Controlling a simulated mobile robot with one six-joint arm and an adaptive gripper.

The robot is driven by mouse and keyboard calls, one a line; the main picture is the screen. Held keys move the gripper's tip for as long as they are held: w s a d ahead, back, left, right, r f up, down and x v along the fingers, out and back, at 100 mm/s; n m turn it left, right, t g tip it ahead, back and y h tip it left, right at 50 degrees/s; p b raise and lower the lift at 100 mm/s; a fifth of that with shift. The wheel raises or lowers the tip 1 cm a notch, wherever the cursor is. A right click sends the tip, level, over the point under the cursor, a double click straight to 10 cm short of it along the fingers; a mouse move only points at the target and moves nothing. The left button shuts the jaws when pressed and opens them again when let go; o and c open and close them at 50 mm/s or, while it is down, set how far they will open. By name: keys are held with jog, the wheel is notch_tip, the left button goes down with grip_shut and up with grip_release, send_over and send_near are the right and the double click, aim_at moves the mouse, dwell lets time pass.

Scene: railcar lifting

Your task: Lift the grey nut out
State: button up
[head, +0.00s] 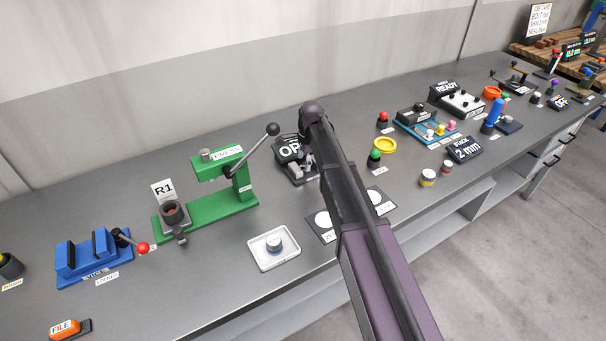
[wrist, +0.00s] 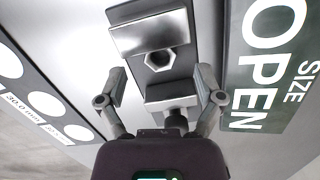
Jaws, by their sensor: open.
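In the wrist view the grey nut (wrist: 159,60), a hexagonal ring with a dark hole, sits between the two metal blocks of a small grey fixture (wrist: 150,35). My gripper (wrist: 161,74) is open and empty. Its two fingers stand apart to the left and right of the fixture, with the nut between and slightly beyond their tips. I cannot tell how high the fingertips are above it. In the head view the fixture is small and partly covered by my arm next to the sign reading OPEN (head: 287,147); the nut cannot be made out there.
The OPEN sign also stands close to my right finger in the wrist view (wrist: 262,70). A card with white circles (wrist: 40,100) lies to the left. In the head view a green press (head: 225,205) and white tray (head: 262,262) stand left of my arm.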

jog(key=shift+a+f+b, duration=0.1)
jog(key=shift+f+b, duration=0.65)
jog(key=shift+f, duration=0.3)
jog(key=shift+s, duration=0.1)
grip_shut()
